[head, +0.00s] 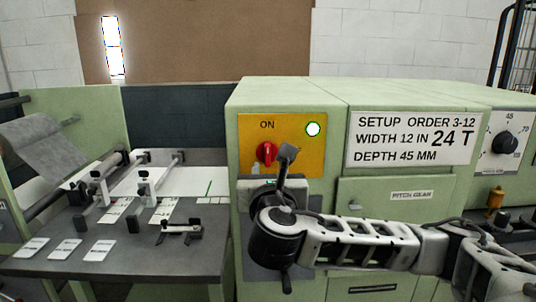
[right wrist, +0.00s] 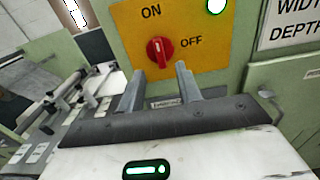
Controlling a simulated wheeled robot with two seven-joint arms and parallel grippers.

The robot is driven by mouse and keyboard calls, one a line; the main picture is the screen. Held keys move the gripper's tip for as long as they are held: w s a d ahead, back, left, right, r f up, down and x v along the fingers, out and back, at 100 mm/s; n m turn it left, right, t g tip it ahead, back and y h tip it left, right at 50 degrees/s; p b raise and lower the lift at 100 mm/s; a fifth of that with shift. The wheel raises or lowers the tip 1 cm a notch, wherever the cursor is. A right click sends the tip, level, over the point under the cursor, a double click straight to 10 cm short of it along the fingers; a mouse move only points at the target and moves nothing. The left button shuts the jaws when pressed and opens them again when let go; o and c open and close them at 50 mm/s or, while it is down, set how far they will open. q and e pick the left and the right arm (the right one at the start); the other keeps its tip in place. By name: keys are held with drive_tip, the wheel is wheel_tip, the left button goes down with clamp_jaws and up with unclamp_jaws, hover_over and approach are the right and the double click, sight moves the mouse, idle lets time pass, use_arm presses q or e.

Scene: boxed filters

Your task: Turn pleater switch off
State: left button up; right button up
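The pleater switch is a red rotary knob (head: 267,152) on a yellow plate (head: 308,160) on the green machine's front. In the right wrist view, the knob (right wrist: 160,52) has its handle nearly upright, pointing toward the ON label (right wrist: 151,12); the OFF label (right wrist: 191,42) is to its right. A round lamp (head: 313,129) at the plate's upper right glows white-green. My right gripper (head: 287,152) is in front of the plate, hiding part of it. In the wrist view its two fingers (right wrist: 160,72) are apart, just below the knob, with nothing between them. My left gripper is out of view.
A white setup sign (head: 414,139) and a numbered black dial (head: 505,145) are to the right on the machine. A grey table (head: 150,261) with white strips, cards and rods stands left. A drawer marked PITCH GEAR (head: 362,202) is behind my right arm.

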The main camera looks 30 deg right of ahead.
sight(268, 155)
drive_tip(key=p+x, duration=0.1)
drive_tip(key=x, duration=0.6)
drive_tip(key=shift+w, duration=0.2)
clamp_jaws()
